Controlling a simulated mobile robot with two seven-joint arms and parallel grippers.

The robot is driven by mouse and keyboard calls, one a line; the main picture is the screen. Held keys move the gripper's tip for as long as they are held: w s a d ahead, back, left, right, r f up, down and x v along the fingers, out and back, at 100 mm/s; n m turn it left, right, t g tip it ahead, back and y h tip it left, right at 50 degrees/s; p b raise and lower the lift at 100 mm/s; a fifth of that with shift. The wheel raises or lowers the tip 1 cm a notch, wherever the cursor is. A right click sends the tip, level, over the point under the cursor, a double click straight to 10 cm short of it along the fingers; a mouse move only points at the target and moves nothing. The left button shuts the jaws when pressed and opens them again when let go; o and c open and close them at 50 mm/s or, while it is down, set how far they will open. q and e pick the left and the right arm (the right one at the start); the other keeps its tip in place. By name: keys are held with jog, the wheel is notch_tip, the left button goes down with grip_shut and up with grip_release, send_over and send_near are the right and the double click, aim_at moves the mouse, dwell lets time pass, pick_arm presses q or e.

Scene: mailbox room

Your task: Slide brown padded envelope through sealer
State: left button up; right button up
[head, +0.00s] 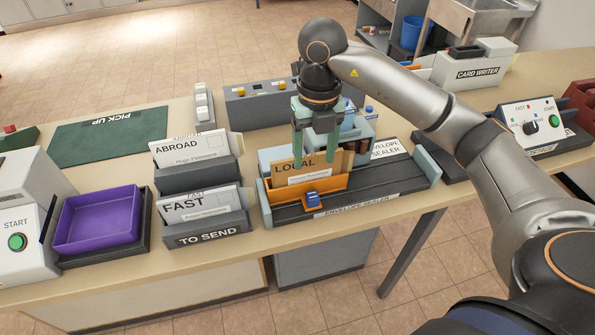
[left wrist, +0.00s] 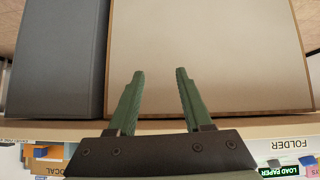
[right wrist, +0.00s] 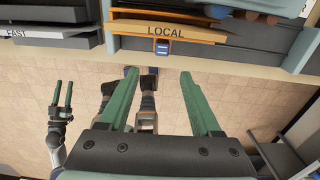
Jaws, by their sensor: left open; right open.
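The brown envelope (head: 315,168), marked LOCAL with a white label, stands upright in an orange carriage (head: 284,196) with a blue tab. The carriage sits toward the left end of the dark track of the envelope sealer (head: 385,186). My right gripper (head: 314,160) is open, pointing down in front of the envelope in the head view; whether it touches cannot be told. In the right wrist view the envelope (right wrist: 165,30) lies beyond the open fingers, not clearly between them. My left gripper (left wrist: 160,73) is open and empty, facing the desk front; it also shows in the right wrist view (right wrist: 64,90).
A TO SEND rack (head: 205,238) with FAST and ABROAD envelopes stands left of the sealer. A purple tray (head: 97,219) and a white START machine (head: 22,230) are farther left. A control box (head: 262,105) stands behind. A green PICK UP mat (head: 108,138) is bare.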

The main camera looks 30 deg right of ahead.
aim_at(313, 195)
notch_tip(313, 195, down, 12)
jog(key=shift+w+d+f+p, duration=0.1)
jog(key=shift+d+p, duration=0.05)
jog(key=shift+p, duration=0.15)
dwell(0.3)
grip_shut()
dwell(0.5)
dwell(0.9)
